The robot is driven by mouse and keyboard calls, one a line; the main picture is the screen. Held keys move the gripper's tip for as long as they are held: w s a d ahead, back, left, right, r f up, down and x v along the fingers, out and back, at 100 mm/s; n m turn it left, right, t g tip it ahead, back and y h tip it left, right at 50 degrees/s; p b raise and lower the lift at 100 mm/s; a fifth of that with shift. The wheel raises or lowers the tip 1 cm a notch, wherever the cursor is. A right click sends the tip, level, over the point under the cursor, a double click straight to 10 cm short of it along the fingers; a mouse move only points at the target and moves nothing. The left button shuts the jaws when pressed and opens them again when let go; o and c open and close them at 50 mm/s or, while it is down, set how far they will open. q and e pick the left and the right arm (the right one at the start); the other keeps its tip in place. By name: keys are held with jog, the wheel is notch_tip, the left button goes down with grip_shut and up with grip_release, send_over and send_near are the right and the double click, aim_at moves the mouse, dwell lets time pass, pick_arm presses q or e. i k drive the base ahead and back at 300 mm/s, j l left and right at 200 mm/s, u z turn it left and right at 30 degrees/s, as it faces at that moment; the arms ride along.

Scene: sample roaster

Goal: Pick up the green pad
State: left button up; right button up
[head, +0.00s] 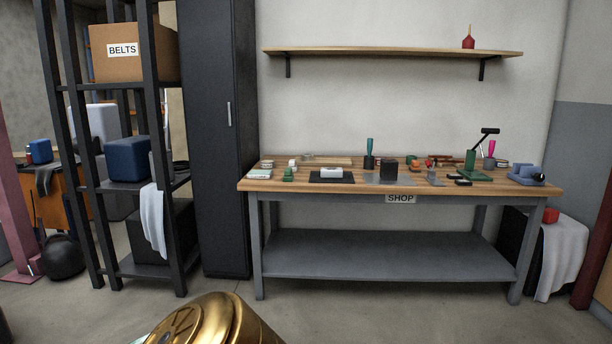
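Several small green things lie on the wooden top of the shop bench (345,187), too small for me to tell surely which is the green pad. One small green item (288,175) lies near the bench's left front, with a white piece just behind it. Neither of my grippers is in view, and nothing I see is held.
A dark mat with a white item (331,173), a black block (389,169), a green stand (471,166) and a blue vise-like tool (526,174) crowd the bench. A tall dark cabinet (217,130) and shelving stand left.

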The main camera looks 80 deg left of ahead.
aim_at(289, 175)
jog(key=u, duration=2.65)
jog(key=k, duration=0.1)
